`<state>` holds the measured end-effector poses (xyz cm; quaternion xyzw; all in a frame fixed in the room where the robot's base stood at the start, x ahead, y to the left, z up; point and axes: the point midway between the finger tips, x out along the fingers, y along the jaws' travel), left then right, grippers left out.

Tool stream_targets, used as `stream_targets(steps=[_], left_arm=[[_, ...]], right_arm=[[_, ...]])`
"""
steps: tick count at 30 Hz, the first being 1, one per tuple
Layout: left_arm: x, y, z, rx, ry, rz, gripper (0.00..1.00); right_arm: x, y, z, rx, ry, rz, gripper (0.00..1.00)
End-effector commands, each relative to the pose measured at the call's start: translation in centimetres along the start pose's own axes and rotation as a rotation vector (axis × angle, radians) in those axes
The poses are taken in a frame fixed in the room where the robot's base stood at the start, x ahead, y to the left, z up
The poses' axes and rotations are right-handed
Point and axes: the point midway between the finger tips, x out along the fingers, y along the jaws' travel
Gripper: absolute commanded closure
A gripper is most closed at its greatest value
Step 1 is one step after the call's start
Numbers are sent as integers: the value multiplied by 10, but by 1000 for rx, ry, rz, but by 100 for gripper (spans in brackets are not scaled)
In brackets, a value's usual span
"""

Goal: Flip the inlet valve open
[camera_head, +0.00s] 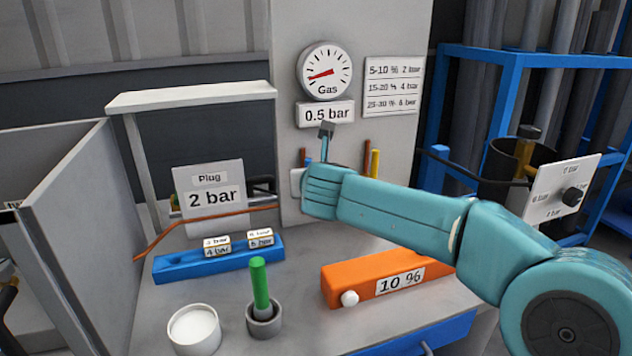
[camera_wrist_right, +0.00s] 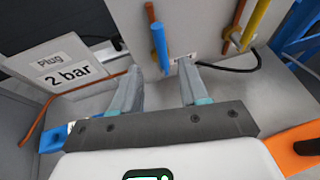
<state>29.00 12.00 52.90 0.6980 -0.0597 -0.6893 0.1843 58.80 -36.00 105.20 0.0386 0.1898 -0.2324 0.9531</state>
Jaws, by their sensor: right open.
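No label in view names the inlet valve. In the right wrist view a blue handle (camera_wrist_right: 160,47) with an orange bar (camera_wrist_right: 150,12) beside its upper end stands at the grey panel. An orange bar (camera_wrist_right: 235,20) and a yellow handle (camera_wrist_right: 257,20) stand further right; the yellow handle also shows in the head view (camera_head: 375,163). My right gripper (camera_wrist_right: 161,68) is open and empty, its fingers pointing at the panel. The blue handle appears between and beyond the fingertips; I see no clear contact. My left gripper is not in view.
The gas gauge (camera_head: 325,71) and a "0.5 bar" sign (camera_head: 326,113) are on the panel. A "Plug 2 bar" sign (camera_head: 209,191), blue tray (camera_head: 190,268), green rod (camera_head: 260,283), white cup (camera_head: 194,330) and orange "10 %" block (camera_head: 345,278) occupy the bench.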

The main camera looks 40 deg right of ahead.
Motion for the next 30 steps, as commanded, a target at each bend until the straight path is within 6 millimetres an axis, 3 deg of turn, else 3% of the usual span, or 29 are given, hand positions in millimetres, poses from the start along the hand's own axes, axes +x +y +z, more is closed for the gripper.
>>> stream_targets(steps=[3, 9, 30], left_arm=[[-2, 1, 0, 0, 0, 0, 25], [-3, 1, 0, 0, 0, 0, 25], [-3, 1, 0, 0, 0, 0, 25]], right_arm=[[-30, 1, 2, 0, -2, 3, 56], [-58, 1, 1, -1, -1, 2, 56], [-64, 0, 0, -1, 1, 0, 56]])
